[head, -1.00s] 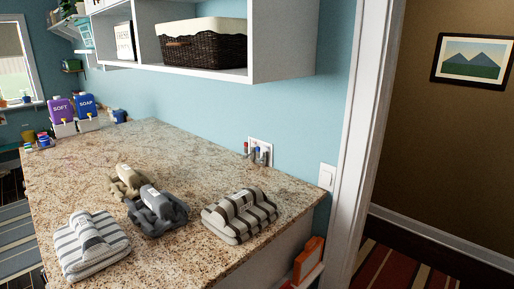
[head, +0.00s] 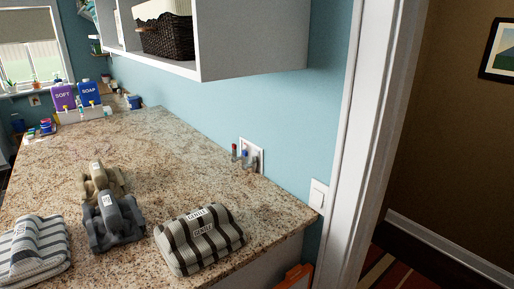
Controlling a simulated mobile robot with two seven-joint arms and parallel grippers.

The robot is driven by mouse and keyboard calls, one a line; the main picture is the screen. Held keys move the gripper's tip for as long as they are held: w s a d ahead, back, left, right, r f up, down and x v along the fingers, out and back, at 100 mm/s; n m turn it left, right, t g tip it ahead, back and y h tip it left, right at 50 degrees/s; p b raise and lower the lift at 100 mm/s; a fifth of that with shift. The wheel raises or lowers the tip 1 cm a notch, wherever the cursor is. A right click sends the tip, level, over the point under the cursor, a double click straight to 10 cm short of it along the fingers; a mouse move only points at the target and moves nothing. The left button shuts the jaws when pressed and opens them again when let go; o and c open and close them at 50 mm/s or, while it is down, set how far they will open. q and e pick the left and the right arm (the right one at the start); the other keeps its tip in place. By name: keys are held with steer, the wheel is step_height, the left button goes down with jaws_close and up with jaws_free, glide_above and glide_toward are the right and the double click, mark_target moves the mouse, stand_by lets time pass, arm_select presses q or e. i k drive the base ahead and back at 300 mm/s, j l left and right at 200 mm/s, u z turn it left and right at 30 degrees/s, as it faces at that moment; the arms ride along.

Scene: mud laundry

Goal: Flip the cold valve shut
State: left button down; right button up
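A small white valve box (head: 250,156) is set in the blue wall just above the back edge of the granite counter. A red-marked valve (head: 235,152) is at its left and a blue-marked valve (head: 245,158), likely the cold one, is beside it. Both look like short upright levers with grey bodies. They are too small to tell whether either is open or shut. Neither of my grippers shows in the head view.
The granite counter (head: 150,150) carries folded striped towels (head: 200,238), more striped cloth (head: 38,250) at the left and grey-brown bundles (head: 110,218). Soap boxes (head: 88,95) stand at the far end. A white shelf (head: 255,45) overhangs the counter. A light switch (head: 318,195) and door frame are at the right.

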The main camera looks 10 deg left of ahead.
mark_target(245, 166)
steer(key=i+l, duration=0.75)
steer(key=l, duration=0.2)
